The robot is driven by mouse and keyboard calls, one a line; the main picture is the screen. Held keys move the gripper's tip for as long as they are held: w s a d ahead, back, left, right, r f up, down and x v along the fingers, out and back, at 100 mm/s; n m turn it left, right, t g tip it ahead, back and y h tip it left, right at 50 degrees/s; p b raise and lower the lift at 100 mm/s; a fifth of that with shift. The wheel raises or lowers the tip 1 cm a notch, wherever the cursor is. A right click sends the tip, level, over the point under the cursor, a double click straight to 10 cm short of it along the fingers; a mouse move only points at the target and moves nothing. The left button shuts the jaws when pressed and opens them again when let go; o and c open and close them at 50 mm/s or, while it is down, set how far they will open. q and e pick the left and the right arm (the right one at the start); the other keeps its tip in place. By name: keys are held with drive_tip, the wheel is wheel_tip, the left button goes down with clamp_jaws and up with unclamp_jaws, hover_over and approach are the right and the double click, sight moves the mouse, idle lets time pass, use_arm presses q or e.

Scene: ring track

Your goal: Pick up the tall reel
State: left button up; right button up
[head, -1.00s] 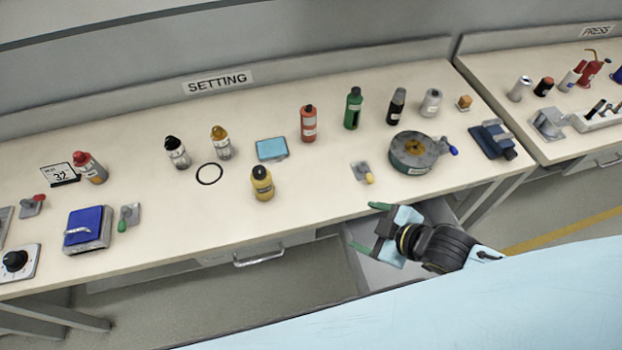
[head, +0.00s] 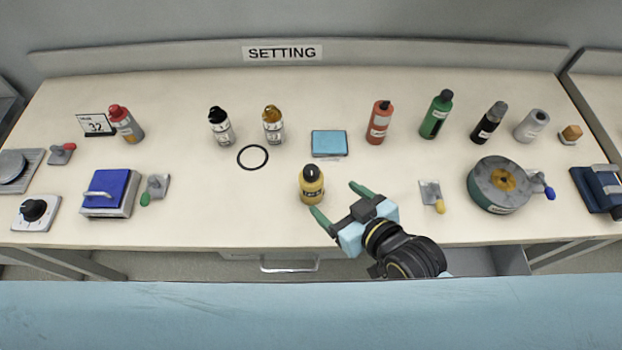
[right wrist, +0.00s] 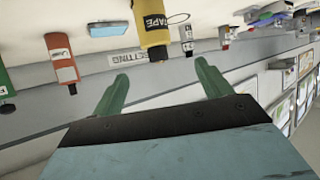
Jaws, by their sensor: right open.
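No object is plainly marked as the tall reel. A grey-white upright cylinder (head: 530,126) with a dark hole in its top stands at the back right. A low, wide green-grey drum (head: 484,192) with an orange centre sits nearer the front right. A yellow bottle (head: 312,186) with a black cap stands near the front middle; in the right wrist view its label reads TAPE (right wrist: 152,24). My right gripper (head: 338,200) is open and empty just right of the yellow bottle, its green fingers pointing up-left over the table's front. My left gripper is out of view.
A red bottle (head: 379,122), a green bottle (head: 436,114) and a black bottle (head: 488,122) stand behind. A blue pad (head: 329,143) and a small yellow-knobbed lever (head: 431,196) lie nearby. An open drawer (head: 482,262) juts out below the table's front edge.

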sight(316, 182)
drive_tip(key=x, duration=0.3)
drive_tip(key=b+x, duration=0.1)
drive_tip(key=x, duration=0.1)
drive_tip(key=f+x, duration=0.1)
drive_tip(key=x, duration=0.2)
drive_tip(key=shift+w+d+f, duration=0.1)
drive_tip(key=shift+w+d, duration=0.05)
drive_tip(key=shift+w, duration=0.1)
drive_tip(key=shift+w+f, duration=0.2)
drive_tip(key=shift+w, duration=0.1)
drive_tip(key=w+a+f, duration=0.1)
drive_tip(key=w+a+f+b, duration=0.1)
drive_tip(key=shift+w+f, duration=0.3)
drive_tip(key=shift+f, duration=0.1)
drive_tip(key=shift+w+a+f, duration=0.25)
drive_tip(key=shift+w+a, duration=0.1)
drive_tip(key=shift+w, duration=0.1)
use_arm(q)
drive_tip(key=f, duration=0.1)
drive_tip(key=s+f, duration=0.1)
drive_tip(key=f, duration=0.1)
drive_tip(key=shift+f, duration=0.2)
use_arm(e)
drive_tip(key=shift+c, duration=0.5)
drive_tip(key=shift+r, duration=0.1)
drive_tip(key=c, duration=1.1)
